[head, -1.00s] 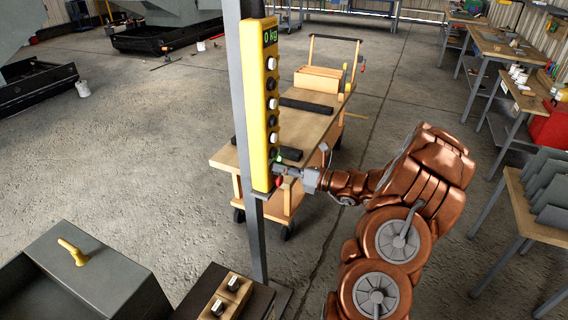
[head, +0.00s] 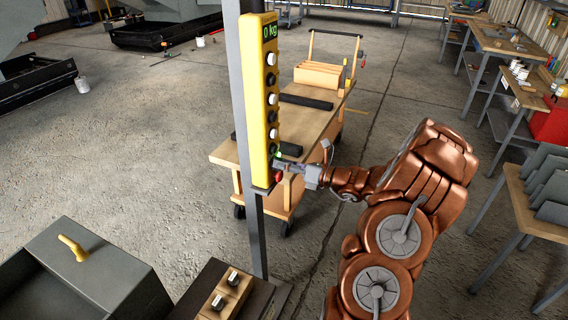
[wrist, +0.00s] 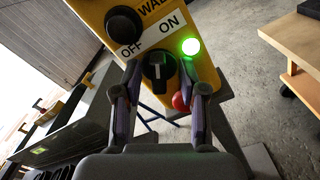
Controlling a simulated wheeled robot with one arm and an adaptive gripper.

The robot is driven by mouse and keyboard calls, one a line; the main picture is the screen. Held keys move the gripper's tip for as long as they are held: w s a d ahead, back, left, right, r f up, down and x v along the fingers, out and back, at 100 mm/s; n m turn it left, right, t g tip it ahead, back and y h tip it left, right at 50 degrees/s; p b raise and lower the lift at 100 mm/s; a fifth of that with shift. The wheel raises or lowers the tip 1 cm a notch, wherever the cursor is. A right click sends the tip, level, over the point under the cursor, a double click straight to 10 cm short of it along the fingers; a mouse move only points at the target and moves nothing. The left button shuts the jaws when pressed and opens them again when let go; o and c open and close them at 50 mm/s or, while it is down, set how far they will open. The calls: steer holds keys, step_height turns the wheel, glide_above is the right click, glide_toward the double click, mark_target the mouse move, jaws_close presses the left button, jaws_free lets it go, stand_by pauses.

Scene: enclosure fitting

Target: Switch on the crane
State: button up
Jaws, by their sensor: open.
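The crane's yellow control box (head: 257,100) hangs on a grey post in the head view, with a column of dark and white buttons. Its display (head: 269,31) reads 0 kg. In the wrist view, a black rotary switch (wrist: 159,71) sits below the OFF and ON labels. Its white mark stands about upright in the picture. A green lamp (wrist: 191,47) beside it glows, and shows in the head view too. A red button (wrist: 180,102) is partly hidden by a finger. My gripper (wrist: 160,84) is open, its fingers either side of the switch; I cannot tell whether they touch it.
A wooden cart (head: 222,152) with a box and dark bars stands behind the post. A wooden block with two knobs (head: 226,294) is at the post's foot. A grey bin (head: 110,278) is at lower left. Workbenches line the right; the floor between is clear.

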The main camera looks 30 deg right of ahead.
steer(key=v, duration=1.1)
steer(key=shift+s, duration=0.2)
steer(key=shift+d, duration=0.15)
steer(key=s+a+r+n+g+y, duration=0.25)
steer(key=a+n+g, duration=0.55)
steer(key=a, duration=0.7)
steer(key=s+a+r+n+g+y, duration=0.1)
steer(key=s+a+r+n+g, duration=0.3)
steer(key=a+n, duration=0.75)
steer(key=s+a+f+n+g+h, duration=0.1)
steer(key=s+a+n+g+h, duration=0.25)
steer(key=s+n, duration=0.35)
steer(key=s+a+f+n+g+h, duration=0.1)
steer(key=s+a+n+g+h, duration=0.3)
steer(key=s, duration=0.6)
steer(key=s+d+n+t+h, duration=0.2)
steer(key=s+d+n+h, duration=0.2)
steer(key=n+h, duration=0.1)
steer(key=shift+d+r, duration=0.25)
steer(key=shift+r, duration=0.05)
